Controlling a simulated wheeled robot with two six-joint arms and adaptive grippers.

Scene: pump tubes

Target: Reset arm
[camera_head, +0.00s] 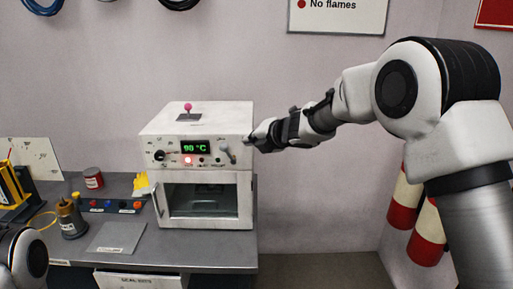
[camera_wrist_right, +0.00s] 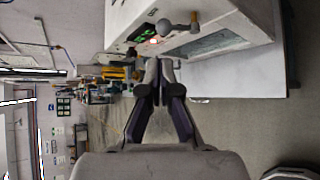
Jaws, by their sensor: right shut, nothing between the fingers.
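My right arm comes in from the right in the head view. My right gripper (camera_head: 254,141) is at the right front edge of the white oven (camera_head: 195,122), close to its control panel. In the right wrist view the fingers of the right gripper (camera_wrist_right: 158,98) are shut with nothing between them. The oven shows a green display (camera_head: 195,147) reading 90 °C, a lit red light (camera_head: 187,160) and a lever (camera_head: 226,151) at the panel's right. I cannot tell whether the gripper touches the oven. Part of my left arm shows at the lower left; its gripper is out of view.
The grey bench (camera_head: 205,254) carries the oven, a red can (camera_head: 93,178), a grey pot (camera_head: 71,219), a grey plate (camera_head: 117,237) and a row of coloured knobs (camera_head: 108,205). Red and white cylinders (camera_head: 427,232) stand by the right wall. Free room lies right of the oven.

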